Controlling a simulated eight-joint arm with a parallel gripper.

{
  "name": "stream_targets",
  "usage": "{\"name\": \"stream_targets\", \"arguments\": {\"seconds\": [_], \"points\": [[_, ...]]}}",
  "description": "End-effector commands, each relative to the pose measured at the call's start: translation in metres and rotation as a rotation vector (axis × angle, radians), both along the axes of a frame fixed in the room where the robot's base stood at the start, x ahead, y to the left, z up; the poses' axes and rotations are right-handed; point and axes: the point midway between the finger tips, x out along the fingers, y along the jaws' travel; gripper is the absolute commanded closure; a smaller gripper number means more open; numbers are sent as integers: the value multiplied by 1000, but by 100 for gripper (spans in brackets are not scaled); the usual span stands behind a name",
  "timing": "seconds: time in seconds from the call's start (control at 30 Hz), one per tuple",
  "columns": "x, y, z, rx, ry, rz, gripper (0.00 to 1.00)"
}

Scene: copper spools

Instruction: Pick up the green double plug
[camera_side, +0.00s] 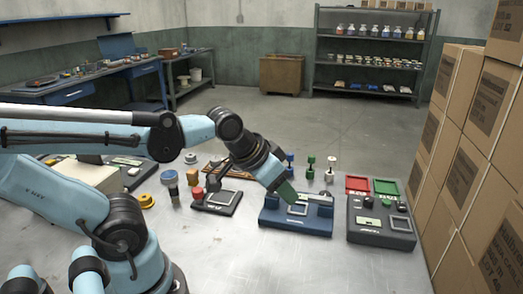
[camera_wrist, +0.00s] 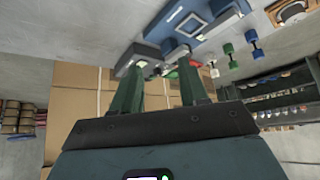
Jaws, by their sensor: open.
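The green double plug (camera_side: 311,164) stands upright on the metal table behind the blue fixture, between a blue plug and a white one. It also shows in the wrist view (camera_wrist: 231,52), to the right of the fingers and apart from them. My gripper (camera_side: 298,197) is over the blue fixture (camera_side: 296,224), in front of the plug and a little left of it. In the wrist view my gripper (camera_wrist: 163,68) has its two green fingers spread, with no plug between them. Whether the fingertips touch the fixture cannot be told.
A blue double plug (camera_side: 290,160) and a white one (camera_side: 331,167) flank the green plug closely. A red tray (camera_side: 357,184), a green tray (camera_side: 386,187) and a dark control box (camera_side: 380,235) are to the right. Stacked cartons (camera_side: 465,165) wall the right side. The front table is clear.

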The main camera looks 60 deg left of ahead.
Motion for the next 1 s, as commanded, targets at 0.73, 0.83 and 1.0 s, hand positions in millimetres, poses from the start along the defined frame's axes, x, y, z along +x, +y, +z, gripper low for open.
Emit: {"name": "stream_targets", "arguments": {"seconds": [0.73,0.83,1.0], "points": [[168,130,17,7,168,49,56],[185,153,5,0,186,51,56],[202,183,-14,-6,208,52,56]]}}
